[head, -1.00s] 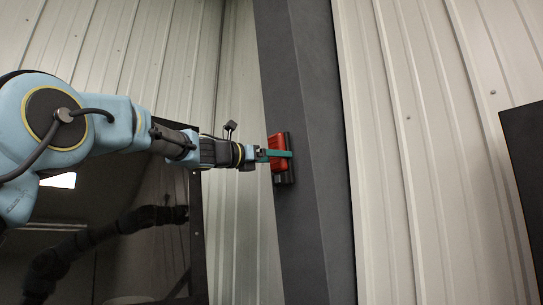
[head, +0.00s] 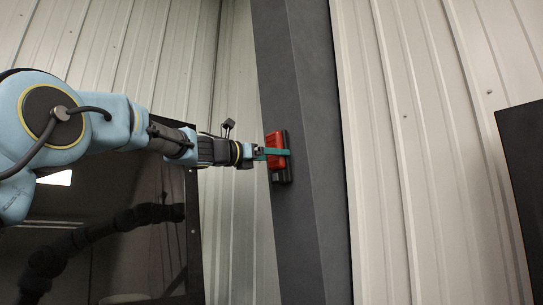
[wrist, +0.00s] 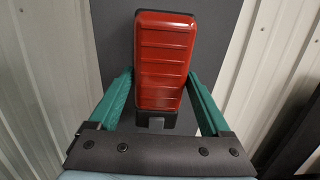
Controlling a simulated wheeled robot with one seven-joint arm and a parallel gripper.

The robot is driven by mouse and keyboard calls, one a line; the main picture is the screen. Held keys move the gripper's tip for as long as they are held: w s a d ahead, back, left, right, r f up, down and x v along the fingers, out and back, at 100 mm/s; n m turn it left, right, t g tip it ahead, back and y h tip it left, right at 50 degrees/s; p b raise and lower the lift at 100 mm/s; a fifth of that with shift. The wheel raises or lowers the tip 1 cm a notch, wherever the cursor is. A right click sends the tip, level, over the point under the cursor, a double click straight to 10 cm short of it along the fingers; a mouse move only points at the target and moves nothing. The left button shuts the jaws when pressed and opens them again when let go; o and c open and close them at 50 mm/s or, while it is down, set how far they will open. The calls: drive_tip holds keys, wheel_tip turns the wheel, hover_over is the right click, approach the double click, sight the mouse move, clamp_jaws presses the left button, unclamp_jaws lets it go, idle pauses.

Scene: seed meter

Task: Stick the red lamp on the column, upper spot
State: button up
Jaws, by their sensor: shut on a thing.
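The red lamp (head: 275,151) has a ribbed red lens on a black backing. In the wrist view the lamp (wrist: 163,62) stands upright between the two green fingers, in front of the dark grey column. My gripper (head: 274,152) is shut on the lamp; its fingers also show in the wrist view (wrist: 160,95). The dark grey column (head: 303,220) rises behind the lamp, leaning in the head view. The lamp's back is at or close to the column's face; I cannot tell whether it touches.
Pale corrugated wall panels (head: 400,150) stand behind and to the right of the column. A dark glossy panel (head: 110,235) is at the lower left, under my arm. Another dark panel (head: 522,170) is at the right edge. The column above the lamp is bare.

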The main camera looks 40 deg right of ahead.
drive_tip(key=o, duration=1.1)
drive_tip(key=shift+o, duration=0.2)
drive_tip(key=w+a+f+b, duration=0.1)
drive_tip(key=a+f+b, duration=0.1)
drive_tip(key=a+b, duration=0.7)
drive_tip(key=shift+a+f, duration=0.2)
drive_tip(key=shift+a, duration=4.05)
